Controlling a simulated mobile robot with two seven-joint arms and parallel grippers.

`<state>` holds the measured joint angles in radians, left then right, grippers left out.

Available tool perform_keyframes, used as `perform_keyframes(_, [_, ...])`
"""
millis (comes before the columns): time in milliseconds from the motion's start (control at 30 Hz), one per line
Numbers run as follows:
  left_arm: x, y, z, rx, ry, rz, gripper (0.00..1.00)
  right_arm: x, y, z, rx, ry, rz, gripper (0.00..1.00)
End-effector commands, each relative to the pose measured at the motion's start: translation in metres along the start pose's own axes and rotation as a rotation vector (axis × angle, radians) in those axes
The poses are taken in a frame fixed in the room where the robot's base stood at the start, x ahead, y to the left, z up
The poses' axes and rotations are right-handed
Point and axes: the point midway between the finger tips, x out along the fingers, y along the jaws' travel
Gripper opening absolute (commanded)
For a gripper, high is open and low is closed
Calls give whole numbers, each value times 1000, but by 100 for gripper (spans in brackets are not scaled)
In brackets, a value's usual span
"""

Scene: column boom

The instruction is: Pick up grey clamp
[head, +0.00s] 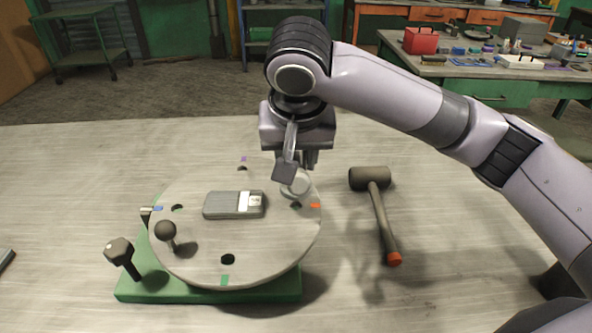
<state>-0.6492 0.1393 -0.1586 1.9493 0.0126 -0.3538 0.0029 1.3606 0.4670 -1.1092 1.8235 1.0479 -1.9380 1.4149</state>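My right gripper (298,165) points down over the right rim of a pale round plate (190,255). One finger with a wide grey tip shows in front, and part of another shows behind it. Just below the fingertips is a small light-grey rounded piece (297,185) by a hole near an orange mark; it may be the grey clamp, but the gripper partly hides it. I cannot tell whether the fingers touch it. A flat grey box with a white label (232,205) lies on the plate to the left. My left gripper is not in view.
The plate sits on a green base (210,291) with a dark knob (166,231) on it and a black-headed knob (119,251) at left. A mallet (375,205) lies right of the plate. The table's left side is mostly clear. A cluttered bench (490,85) stands behind.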

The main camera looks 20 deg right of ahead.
Motion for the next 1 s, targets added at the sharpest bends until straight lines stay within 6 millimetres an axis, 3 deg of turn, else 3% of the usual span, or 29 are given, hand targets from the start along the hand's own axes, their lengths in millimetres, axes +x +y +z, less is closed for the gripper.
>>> perform_keyframes(200, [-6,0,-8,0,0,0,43,-62,0,-27,1,9,-3,5])
perform_keyframes(500, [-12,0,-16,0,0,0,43,-120,0,-50,1,6,-3,5])
perform_keyframes(700, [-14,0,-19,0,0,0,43,-142,0,-58,-1,4,-3,5])
perform_keyframes(1000, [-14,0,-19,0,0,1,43,-149,0,-61,-2,2,-3,5])
